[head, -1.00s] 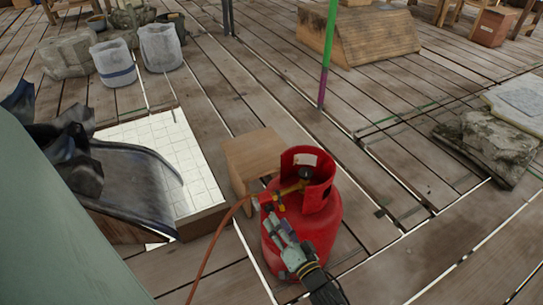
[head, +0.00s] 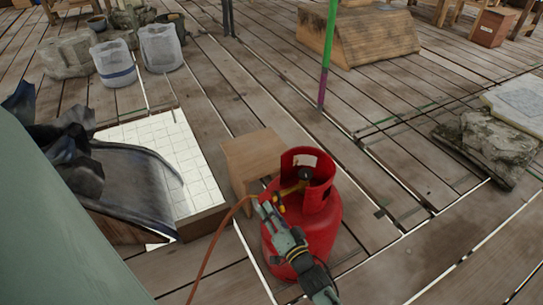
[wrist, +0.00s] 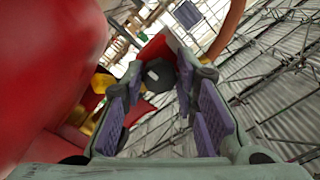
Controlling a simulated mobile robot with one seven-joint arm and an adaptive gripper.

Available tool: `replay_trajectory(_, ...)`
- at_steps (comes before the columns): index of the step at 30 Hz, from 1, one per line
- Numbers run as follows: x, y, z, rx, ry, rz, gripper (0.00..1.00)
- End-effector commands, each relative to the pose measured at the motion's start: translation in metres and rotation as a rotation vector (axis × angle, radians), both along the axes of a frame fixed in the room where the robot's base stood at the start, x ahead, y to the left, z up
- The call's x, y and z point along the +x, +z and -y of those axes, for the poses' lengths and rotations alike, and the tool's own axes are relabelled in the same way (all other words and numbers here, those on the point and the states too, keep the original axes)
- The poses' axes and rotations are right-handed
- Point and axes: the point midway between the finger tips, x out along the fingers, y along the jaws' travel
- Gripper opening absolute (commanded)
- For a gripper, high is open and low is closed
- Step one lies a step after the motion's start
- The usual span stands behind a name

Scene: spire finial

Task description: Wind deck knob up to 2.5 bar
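A red gas cylinder (head: 318,225) stands upright on the deck, with a brass regulator (head: 290,189) inside its cut-out collar. A dark round knob (head: 305,174) shows at the regulator in the head view. My gripper (head: 264,207) is at the left side of the collar, by the hose end of the regulator. In the wrist view, my gripper (wrist: 170,88) has its purple-padded fingers spread apart. A dark knob-like part with a pale mark (wrist: 158,74) shows between or just beyond the fingertips; contact cannot be told. I cannot read any pressure scale.
An orange hose (head: 221,224) runs from the regulator down to the front. A wooden block or stool (head: 254,155) stands just behind the cylinder. Left are a white tiled sheet (head: 150,133) and a dark curved sheet (head: 135,180). Open deck lies to the right.

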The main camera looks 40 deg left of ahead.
Motion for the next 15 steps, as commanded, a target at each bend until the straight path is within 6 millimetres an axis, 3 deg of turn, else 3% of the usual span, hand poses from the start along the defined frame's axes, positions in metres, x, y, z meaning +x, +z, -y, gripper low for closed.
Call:
replay_trajectory(11, -0.0001, 0.0002, 0.0001, 0.0, 0.0, 0.0, 0.0)
replay_trajectory(15, -0.0002, 0.0003, 0.0, 0.0, 0.001, 0.001, 0.0)
